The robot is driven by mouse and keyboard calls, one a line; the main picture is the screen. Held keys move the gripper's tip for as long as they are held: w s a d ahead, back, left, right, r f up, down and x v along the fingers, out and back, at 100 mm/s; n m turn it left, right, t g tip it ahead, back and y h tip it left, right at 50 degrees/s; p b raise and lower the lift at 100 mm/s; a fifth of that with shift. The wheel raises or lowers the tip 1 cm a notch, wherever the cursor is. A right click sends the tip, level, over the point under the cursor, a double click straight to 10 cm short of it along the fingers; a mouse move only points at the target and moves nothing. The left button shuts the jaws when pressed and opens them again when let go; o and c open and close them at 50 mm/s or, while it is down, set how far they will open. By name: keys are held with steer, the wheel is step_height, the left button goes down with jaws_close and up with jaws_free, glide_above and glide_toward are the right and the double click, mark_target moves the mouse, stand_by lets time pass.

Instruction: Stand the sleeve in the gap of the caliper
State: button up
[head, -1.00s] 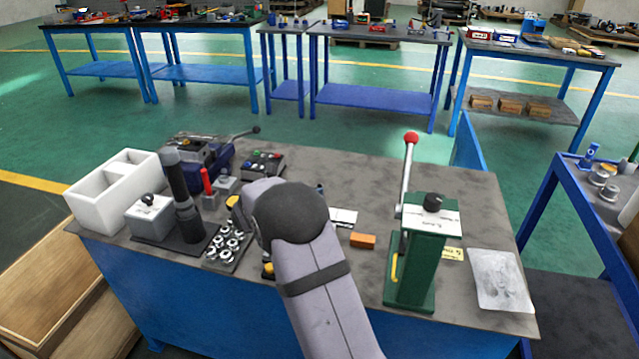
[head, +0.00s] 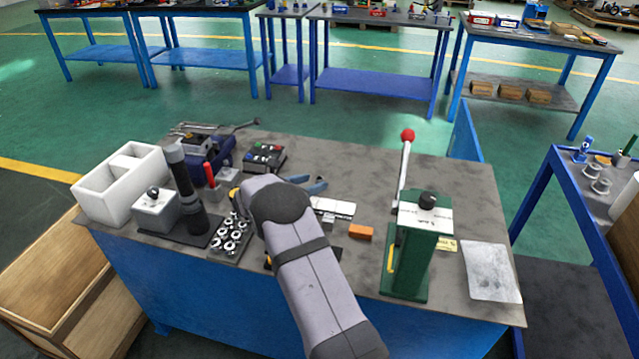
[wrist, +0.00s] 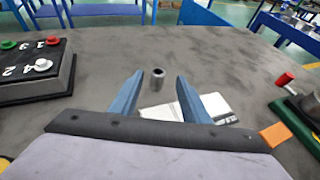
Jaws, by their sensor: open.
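The sleeve (wrist: 157,78) is a short grey metal tube with a dark open top. It stands upright on the grey bench in the wrist view, beyond my fingertips and apart from them. My gripper (wrist: 157,82) is open, with its two blue fingers spread and nothing between them. In the head view my gripper (head: 310,183) is low over the middle of the bench; I cannot make out the sleeve there. I cannot tell for certain which thing is the caliper. A flat white-and-grey item (wrist: 215,106) lies below and behind the right finger, partly hidden.
A black button box (wrist: 35,70) stands to the left. An orange block (head: 360,232) and a tall green press (head: 408,262) with a red-knobbed lever are to the right. A tray of metal fittings (head: 231,238) and a white bin (head: 105,207) are left.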

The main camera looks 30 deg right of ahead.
mark_target(319, 178)
steer(key=shift+w+p+x, duration=0.2)
steer(key=shift+p+x, duration=0.2)
steer(key=shift+x, duration=2.15)
steer(key=shift+r, duration=0.15)
jaws_close()
